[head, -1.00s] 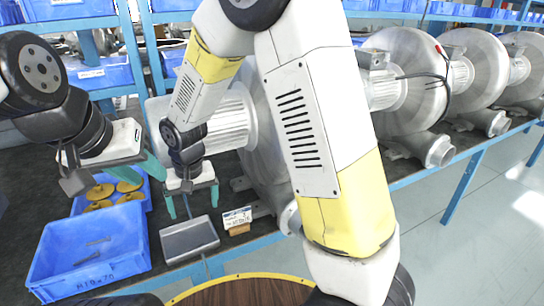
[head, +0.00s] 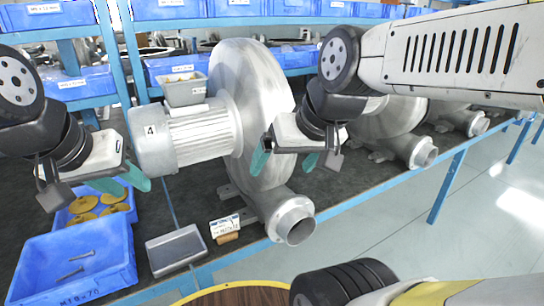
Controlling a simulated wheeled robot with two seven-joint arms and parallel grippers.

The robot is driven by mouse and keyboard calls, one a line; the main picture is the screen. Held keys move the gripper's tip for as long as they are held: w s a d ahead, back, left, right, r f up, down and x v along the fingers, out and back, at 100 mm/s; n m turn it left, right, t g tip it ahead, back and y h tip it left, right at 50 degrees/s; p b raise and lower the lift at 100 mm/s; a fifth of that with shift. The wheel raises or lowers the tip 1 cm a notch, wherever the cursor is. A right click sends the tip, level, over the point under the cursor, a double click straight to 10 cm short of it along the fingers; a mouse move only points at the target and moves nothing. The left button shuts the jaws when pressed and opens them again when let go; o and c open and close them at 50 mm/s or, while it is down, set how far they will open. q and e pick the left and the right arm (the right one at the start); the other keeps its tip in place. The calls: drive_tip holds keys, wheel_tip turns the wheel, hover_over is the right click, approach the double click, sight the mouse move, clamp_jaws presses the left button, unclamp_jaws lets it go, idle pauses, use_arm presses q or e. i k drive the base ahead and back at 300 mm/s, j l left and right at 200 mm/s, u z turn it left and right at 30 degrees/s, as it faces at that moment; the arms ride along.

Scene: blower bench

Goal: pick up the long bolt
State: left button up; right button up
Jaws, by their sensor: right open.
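Two grey bolts lie apart on the floor of the blue bin (head: 112,262) marked M10x70, at the lower left of the head view. The upper bolt (head: 83,255) and the lower bolt (head: 70,273) look similar in length. My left gripper (head: 122,187) hangs above and behind this bin, clear of the bolts. Its two teal fingers show, but their gap is unclear. My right gripper (head: 285,164) is open and empty, in front of the big blower's housing, well to the right of the bin.
A grey tray (head: 175,250) and a label on a wooden block (head: 227,238) stand right of the bin. Behind it, a second blue bin (head: 128,207) holds yellow discs. The blower (head: 260,90) blocks the middle. A round wooden table (head: 240,297) is at the front.

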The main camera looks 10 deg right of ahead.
sight(80, 270)
drive_tip(key=u, duration=1.45)
